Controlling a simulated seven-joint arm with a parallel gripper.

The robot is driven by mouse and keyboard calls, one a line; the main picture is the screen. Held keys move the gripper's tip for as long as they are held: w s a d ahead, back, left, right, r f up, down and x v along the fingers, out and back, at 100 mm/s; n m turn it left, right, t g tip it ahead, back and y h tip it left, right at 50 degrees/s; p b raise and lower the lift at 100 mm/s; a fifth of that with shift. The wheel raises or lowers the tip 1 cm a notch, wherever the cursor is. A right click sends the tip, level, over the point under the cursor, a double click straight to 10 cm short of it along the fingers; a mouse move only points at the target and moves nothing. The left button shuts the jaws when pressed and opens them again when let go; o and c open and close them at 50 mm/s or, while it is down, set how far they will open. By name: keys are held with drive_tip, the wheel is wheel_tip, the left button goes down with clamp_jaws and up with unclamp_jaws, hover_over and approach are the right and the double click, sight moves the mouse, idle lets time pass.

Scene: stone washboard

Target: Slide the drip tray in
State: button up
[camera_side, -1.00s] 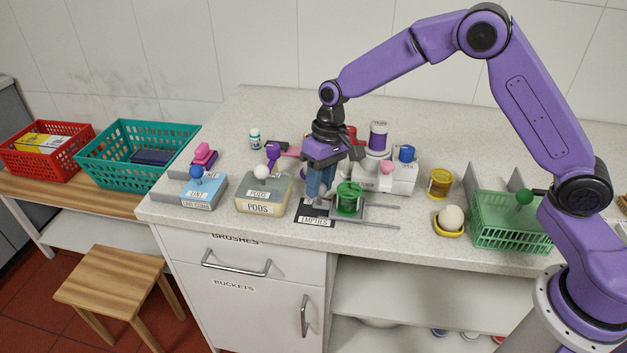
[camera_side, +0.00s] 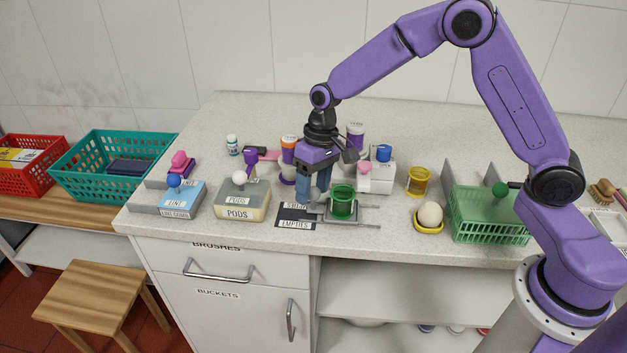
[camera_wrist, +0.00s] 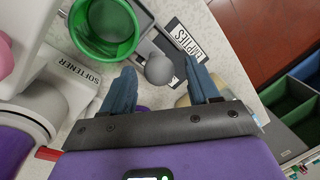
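The grey drip tray (camera_side: 328,214) sits between two thin metal rails on the counter and carries a clear green cup (camera_side: 343,203). In the wrist view the cup (camera_wrist: 104,28) is at the upper left, beside the tray's round grey knob (camera_wrist: 160,70). My gripper (camera_side: 313,198) is low at the tray's left end. In the wrist view its two blue fingers (camera_wrist: 160,66) stand apart, with the knob between their tips and gaps showing on both sides. Whether a finger touches the knob or tray is not clear.
A black labelled mat (camera_side: 290,224) lies left of the tray. The rails (camera_side: 370,226) run on to its right. A white softener unit (camera_side: 378,178) stands behind. A yellow cup (camera_side: 419,181) and an egg-like ball (camera_side: 430,215) stand farther right; the pods bin (camera_side: 242,202) is left.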

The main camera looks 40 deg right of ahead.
drive_tip(key=d+r, duration=0.3)
drive_tip(key=r, duration=1.4)
drive_tip(key=shift+w+d, duration=0.15)
drive_tip(key=shift+w, duration=0.2)
drive_tip(key=a+f+n, duration=0.1)
drive_tip(key=f, duration=0.4)
drive_tip(key=a+f+n, duration=0.1)
drive_tip(key=f+n, duration=0.1)
drive_tip(key=f, duration=0.4)
drive_tip(key=a+f+n, duration=0.1)
drive_tip(key=f, duration=0.5)
drive_tip(key=shift+s+a+n+g, duration=0.15)
drive_tip(key=shift+s+n+g, duration=0.15)
drive_tip(key=shift+s+g, duration=0.1)
drive_tip(key=shift+c, duration=0.2)
clamp_jaws()
